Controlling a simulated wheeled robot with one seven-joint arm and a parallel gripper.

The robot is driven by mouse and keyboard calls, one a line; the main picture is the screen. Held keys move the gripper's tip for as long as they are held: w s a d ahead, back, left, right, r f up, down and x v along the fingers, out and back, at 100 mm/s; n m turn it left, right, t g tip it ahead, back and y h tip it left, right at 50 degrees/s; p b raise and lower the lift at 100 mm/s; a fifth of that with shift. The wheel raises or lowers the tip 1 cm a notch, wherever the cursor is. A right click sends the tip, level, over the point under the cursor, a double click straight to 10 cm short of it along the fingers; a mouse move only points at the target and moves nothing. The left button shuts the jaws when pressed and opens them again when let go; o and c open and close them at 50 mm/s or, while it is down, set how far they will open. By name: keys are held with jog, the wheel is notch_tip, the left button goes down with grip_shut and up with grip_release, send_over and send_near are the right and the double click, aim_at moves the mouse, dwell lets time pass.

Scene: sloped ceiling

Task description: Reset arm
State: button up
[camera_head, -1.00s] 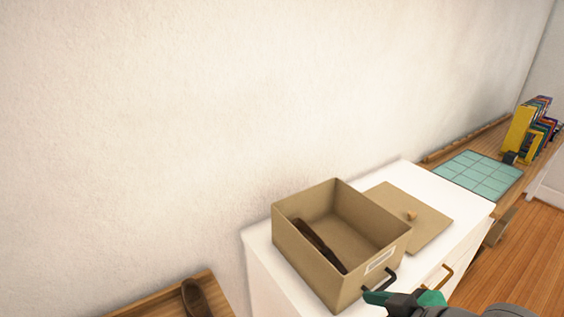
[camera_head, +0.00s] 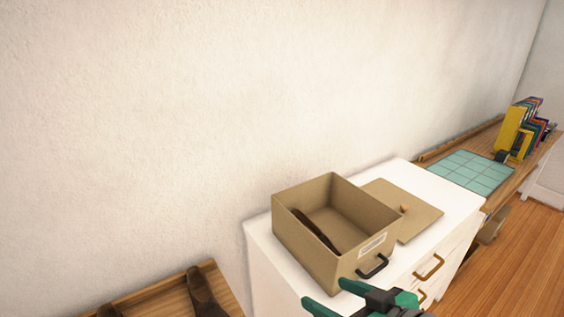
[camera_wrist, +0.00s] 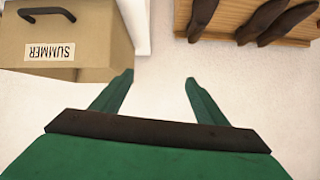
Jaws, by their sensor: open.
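My gripper (camera_head: 325,296) shows at the bottom of the head view, in front of the white cabinet, with its green fingers apart and nothing between them. In the wrist view my gripper (camera_wrist: 158,82) is also open and empty over a pale surface. An open tan box (camera_head: 310,252) stands on the white cabinet with a dark brown item (camera_head: 316,232) inside. In the wrist view the box (camera_wrist: 100,35) is at the upper left, with a handle and a label reading SUMMER. Its inside is hidden there.
A tan lid (camera_head: 420,222) with a small knob lies on the white cabinet (camera_head: 262,250) behind the box. A wooden rack (camera_head: 225,292) with dark brown items, which look like shoes, is at lower left. A desk with a green mat (camera_head: 470,172) and books (camera_head: 515,128) is at right.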

jog(key=w+a+f+m+t, duration=0.4)
jog(key=w+a+m+t, duration=0.2)
jog(key=w, duration=0.1)
jog(key=s+a+f+m+t+h, duration=0.1)
jog(key=s+a+f+m+h, duration=0.15)
jog(key=f, duration=0.45)
jog(key=s+a+f+m+h, duration=0.1)
jog(key=s+f+m+h, duration=0.25)
jog(key=f, duration=0.25)
jog(key=s+f+n+g+h, duration=0.1)
jog(key=s+f, duration=0.3)
jog(key=s, duration=0.3)
jog(key=s+f+h, duration=0.1)
jog(key=s+f, duration=0.4)
jog(key=s, duration=0.2)
jog(key=s+r+n+y, duration=0.1)
jog(key=s+n, duration=0.4)
jog(key=s, duration=0.8)
jog(key=shift+s+a, duration=0.15)
jog(key=shift+a, duration=0.15)
